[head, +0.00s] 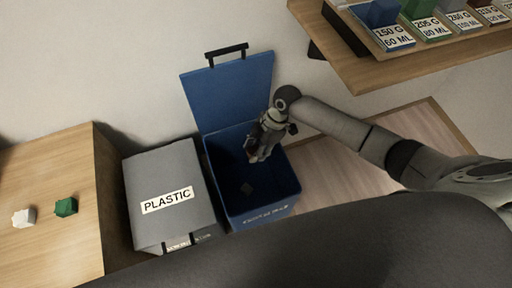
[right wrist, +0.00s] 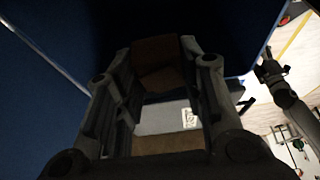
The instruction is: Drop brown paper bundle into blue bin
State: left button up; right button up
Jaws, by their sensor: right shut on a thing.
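The blue bin (head: 264,208) stands in the middle of the head view with its lid (head: 229,92) raised against the wall. My right gripper (head: 258,154) points down over the bin's opening, towards its back right part. In the right wrist view the gripper (right wrist: 158,75) is shut on the brown paper bundle (right wrist: 157,56), held between the fingertips with dark blue surfaces around. The bundle is mostly hidden by the gripper in the head view.
A grey bin labelled PLASTIC (head: 163,192), lid closed, stands left of the blue bin. A wooden table (head: 50,178) at left holds a white piece (head: 23,217) and a green piece (head: 66,207). A wooden shelf (head: 420,62) with labelled coloured blocks is at upper right. A small dark item (head: 246,188) lies inside the blue bin.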

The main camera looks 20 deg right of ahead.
jog(key=shift+f, duration=0.1)
jog(key=o, duration=0.9)
jog(key=shift+d+r, duration=0.15)
jog(key=shift+r, duration=0.15)
jog(key=d, duration=1.2)
jog(key=shift+w+d+r, duration=0.15)
jog(key=shift+w+r, duration=0.1)
jog(key=shift+w, duration=0.05)
